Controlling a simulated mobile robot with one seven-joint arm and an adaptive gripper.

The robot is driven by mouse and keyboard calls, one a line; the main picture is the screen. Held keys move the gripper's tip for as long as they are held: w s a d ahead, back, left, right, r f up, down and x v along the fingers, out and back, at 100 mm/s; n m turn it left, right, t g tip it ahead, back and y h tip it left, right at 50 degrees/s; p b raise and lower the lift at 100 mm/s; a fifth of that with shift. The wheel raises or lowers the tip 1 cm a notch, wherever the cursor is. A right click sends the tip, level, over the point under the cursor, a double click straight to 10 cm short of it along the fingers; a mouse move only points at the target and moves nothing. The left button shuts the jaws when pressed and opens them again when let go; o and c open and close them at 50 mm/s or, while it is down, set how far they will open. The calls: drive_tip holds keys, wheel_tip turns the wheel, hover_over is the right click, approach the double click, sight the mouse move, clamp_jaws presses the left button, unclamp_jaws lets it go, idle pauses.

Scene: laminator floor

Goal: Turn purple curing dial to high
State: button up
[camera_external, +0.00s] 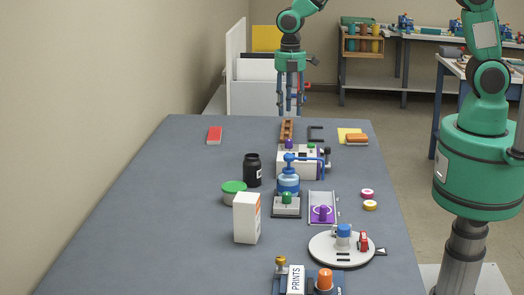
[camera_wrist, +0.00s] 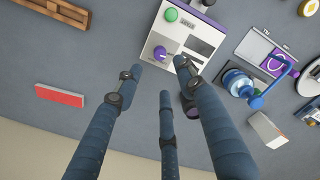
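The purple curing dial (camera_wrist: 160,53) is a round knob with a pale mark, on the face of a white box (camera_wrist: 203,72) with a small label. In the external view the purple dial (camera_external: 289,144) shows at the box's upper left, on the white box (camera_external: 292,168). My gripper (camera_wrist: 160,78) has its three dark blue fingers spread apart with nothing between them. The dial appears just beyond the fingertips in the wrist view; the height gap is hard to judge. In the external view my gripper (camera_external: 290,108) points down over the table's far end.
A green button (camera_wrist: 170,15) sits near the dial on the same box. A brown rack (camera_external: 287,130) and red block (camera_external: 215,135) lie at the far end. The table's left side is mostly clear.

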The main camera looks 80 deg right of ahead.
sight(289, 143)
wheel_tip(289, 143, down, 10)
drive_tip(key=shift+f+b, duration=0.25)
drive_tip(key=shift+b, duration=0.25)
drive_tip(key=shift+c, duration=0.5)
clamp_jaws()
